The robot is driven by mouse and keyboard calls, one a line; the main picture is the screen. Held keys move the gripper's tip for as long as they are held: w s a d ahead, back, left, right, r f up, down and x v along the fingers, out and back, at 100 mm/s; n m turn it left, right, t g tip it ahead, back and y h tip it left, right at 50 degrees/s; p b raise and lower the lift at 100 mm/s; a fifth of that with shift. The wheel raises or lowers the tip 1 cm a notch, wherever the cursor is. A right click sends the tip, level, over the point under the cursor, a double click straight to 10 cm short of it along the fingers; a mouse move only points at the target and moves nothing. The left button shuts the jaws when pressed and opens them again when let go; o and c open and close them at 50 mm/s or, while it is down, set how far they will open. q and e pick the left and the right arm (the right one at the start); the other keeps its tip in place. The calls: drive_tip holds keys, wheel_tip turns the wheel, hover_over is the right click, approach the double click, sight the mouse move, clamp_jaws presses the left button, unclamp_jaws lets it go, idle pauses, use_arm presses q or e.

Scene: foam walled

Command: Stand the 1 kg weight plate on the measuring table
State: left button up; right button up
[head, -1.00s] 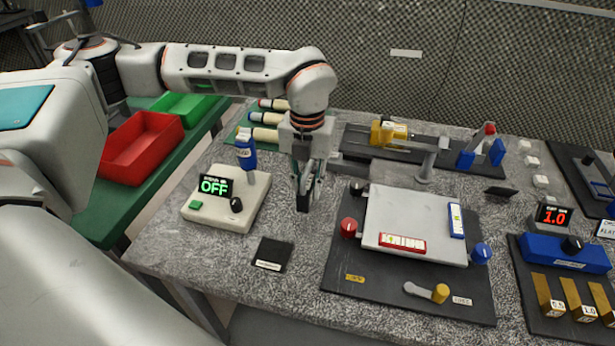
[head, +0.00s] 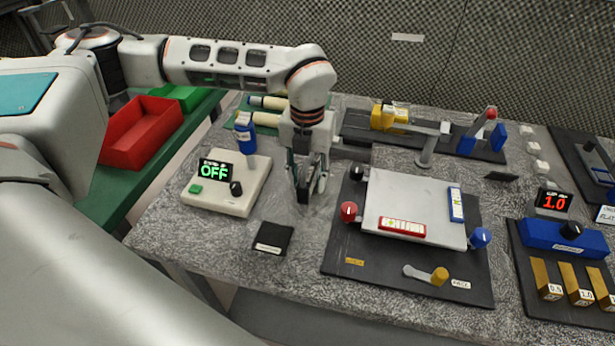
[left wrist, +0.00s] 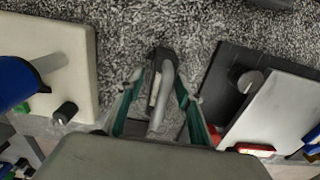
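A raised grey plate (head: 405,195) with red and blue vials, seemingly the measuring table, lies right of my gripper. My right gripper is not in view.
A white box reading OFF (head: 228,185) stands left of my gripper, with a blue-topped post (head: 245,135). A black pad (head: 272,238) lies in front. Red (head: 348,212) and blue (head: 480,237) knobs flank the grey plate. A red bin (head: 140,135) is far left.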

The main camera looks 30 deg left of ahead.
use_arm(q)
wheel_tip(320, 180, up, 12)
drive_tip(key=shift+r, duration=0.15)
idle(0.4)
idle(0.4)
